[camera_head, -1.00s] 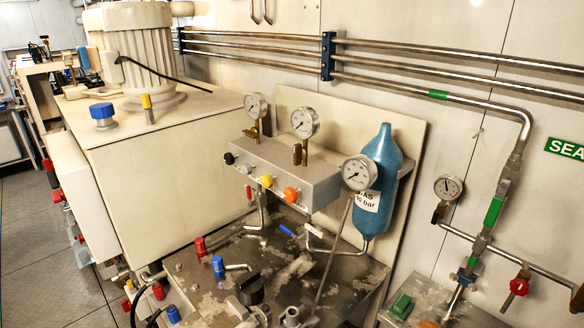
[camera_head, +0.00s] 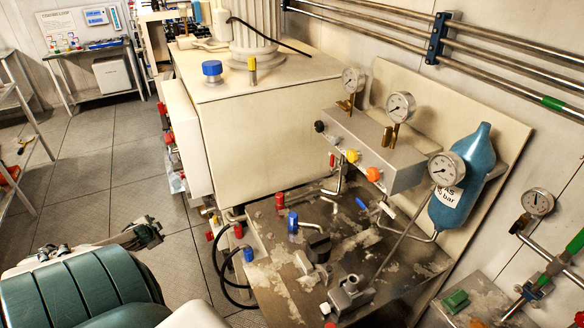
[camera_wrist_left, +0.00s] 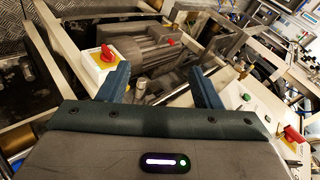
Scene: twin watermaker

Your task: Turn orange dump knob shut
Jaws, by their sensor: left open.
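The orange knob (camera_head: 374,174) is on the front face of the grey valve block (camera_head: 385,150) in the head view, at the right end of a row. A yellow knob (camera_head: 352,156) and a black knob (camera_head: 319,126) are to its left. My left gripper (camera_wrist_left: 157,68) shows in the left wrist view, its two dark blue fingers apart with nothing between them. The wrist view faces other machinery, and I cannot make out the orange knob there. No gripper is near the knob in the head view. My right gripper is not in view.
Gauges (camera_head: 400,106) stand on and beside the block, and a blue gas bottle (camera_head: 462,180) is to its right. Below are a stained metal top (camera_head: 280,255) with fittings and black hoses. The wrist view shows a red knob on a yellow plate (camera_wrist_left: 104,54). Open floor (camera_head: 110,160) lies left.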

